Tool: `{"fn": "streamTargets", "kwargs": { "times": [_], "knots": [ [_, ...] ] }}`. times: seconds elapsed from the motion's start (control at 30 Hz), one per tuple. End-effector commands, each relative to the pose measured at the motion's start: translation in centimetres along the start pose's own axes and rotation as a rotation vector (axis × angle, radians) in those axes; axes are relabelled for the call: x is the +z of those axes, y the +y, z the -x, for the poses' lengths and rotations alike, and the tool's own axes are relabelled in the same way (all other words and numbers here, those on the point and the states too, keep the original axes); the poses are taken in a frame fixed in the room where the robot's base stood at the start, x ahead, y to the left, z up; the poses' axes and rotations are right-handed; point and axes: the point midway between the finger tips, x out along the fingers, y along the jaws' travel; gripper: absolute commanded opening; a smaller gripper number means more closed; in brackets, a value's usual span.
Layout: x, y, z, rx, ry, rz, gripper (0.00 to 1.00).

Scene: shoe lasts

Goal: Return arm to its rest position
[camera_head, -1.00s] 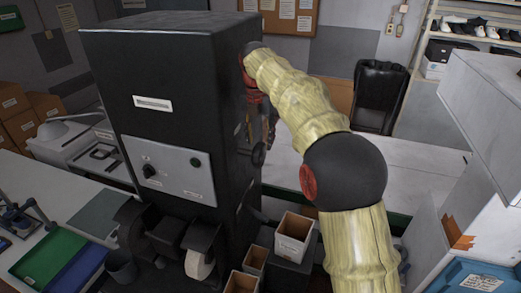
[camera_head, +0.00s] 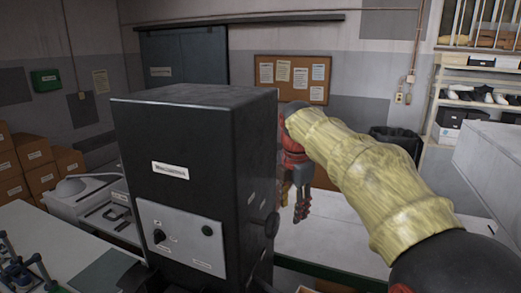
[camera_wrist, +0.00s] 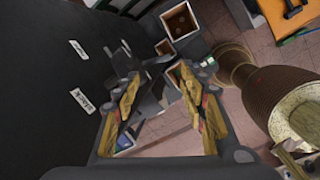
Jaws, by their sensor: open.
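My arm crosses the right half of the head view in a yellowish cover. My gripper (camera_head: 302,205) hangs at its end, pointing down, just right of the tall black machine (camera_head: 190,130). In the wrist view my gripper (camera_wrist: 165,105) shows its two fingers spread apart with nothing held between them. The black machine's side (camera_wrist: 50,70) fills the left of the wrist view, close to the fingers. Below the gripper, the wrist view shows open boxes and the floor.
An open box (camera_wrist: 180,20) stands below near the machine. A pale table (camera_head: 340,235) lies behind and right of the machine. A black bin (camera_head: 397,142) and a shoe shelf (camera_head: 480,85) stand at the back right. A white cabinet (camera_head: 490,165) stands at the right edge.

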Motion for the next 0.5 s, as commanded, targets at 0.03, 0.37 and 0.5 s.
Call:
{"fn": "streamTargets", "kwargs": {
  "times": [0.03,0.37,0.5],
  "knots": [
    [-0.2,-1.9,0.9,0.013,-0.004,-0.095,0.42],
    [-2.8,-13.5,3.4,0.112,0.001,-0.789,0.42],
    [-4.5,-18.6,3.2,0.157,0.02,-1.083,0.42]
  ]
}}
